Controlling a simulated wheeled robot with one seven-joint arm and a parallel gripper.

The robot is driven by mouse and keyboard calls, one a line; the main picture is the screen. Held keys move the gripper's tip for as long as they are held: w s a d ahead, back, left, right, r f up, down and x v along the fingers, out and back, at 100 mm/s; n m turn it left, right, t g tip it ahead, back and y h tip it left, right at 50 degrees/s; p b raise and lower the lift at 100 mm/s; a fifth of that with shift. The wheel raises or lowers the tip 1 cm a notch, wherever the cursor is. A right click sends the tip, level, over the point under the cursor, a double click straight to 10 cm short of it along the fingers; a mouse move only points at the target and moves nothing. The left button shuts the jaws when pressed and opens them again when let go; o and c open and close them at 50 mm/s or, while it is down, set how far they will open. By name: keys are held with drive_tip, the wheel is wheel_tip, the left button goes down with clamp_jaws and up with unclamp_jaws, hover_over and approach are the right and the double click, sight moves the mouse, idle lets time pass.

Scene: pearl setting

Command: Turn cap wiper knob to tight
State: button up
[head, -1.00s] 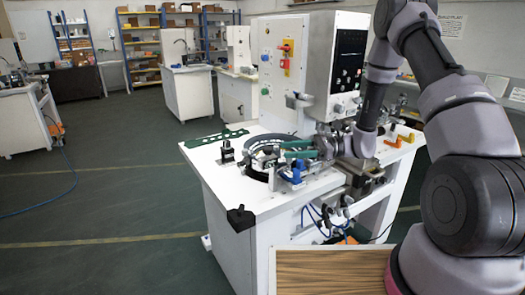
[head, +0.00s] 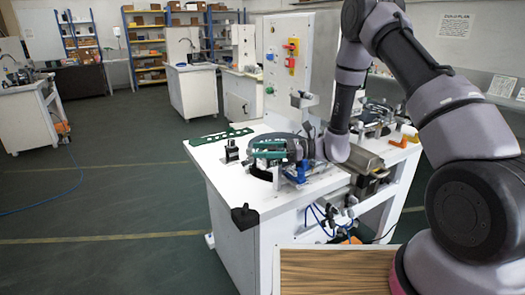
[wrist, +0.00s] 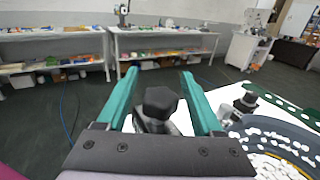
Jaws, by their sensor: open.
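A black faceted knob (wrist: 160,103) shows in the wrist view, between my two green fingers as seen there. It sits on a dark mount by the white worktop. My gripper (wrist: 162,100) is open and holds nothing. The picture does not clearly show how far the knob lies from the fingertips, or any tight mark. In the head view my gripper (head: 268,149) is low over the worktop (head: 215,158), pointing left. A black knob-like part (head: 243,216) is at the worktop's near left corner; I cannot tell if it is the same knob.
A black upright fitting (head: 232,151) stands left of my gripper. A round dark bowl (wrist: 275,140) with white pieces lies at right in the wrist view. A green perforated bar (head: 222,136) lies along the back left edge. A white panel (head: 292,60) rises behind.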

drive_tip(key=shift+c, duration=0.3)
clamp_jaws()
drive_tip(key=t, duration=0.1)
drive_tip(key=m+t, duration=0.1)
drive_tip(key=shift+w+m+t, duration=0.25)
drive_tip(key=shift+m+t, duration=0.05)
drive_tip(key=shift+o, duration=0.3)
unclamp_jaws()
drive_tip(key=d, duration=1)
drive_tip(key=shift+s+d, duration=0.3)
drive_tip(key=shift+d, duration=0.1)
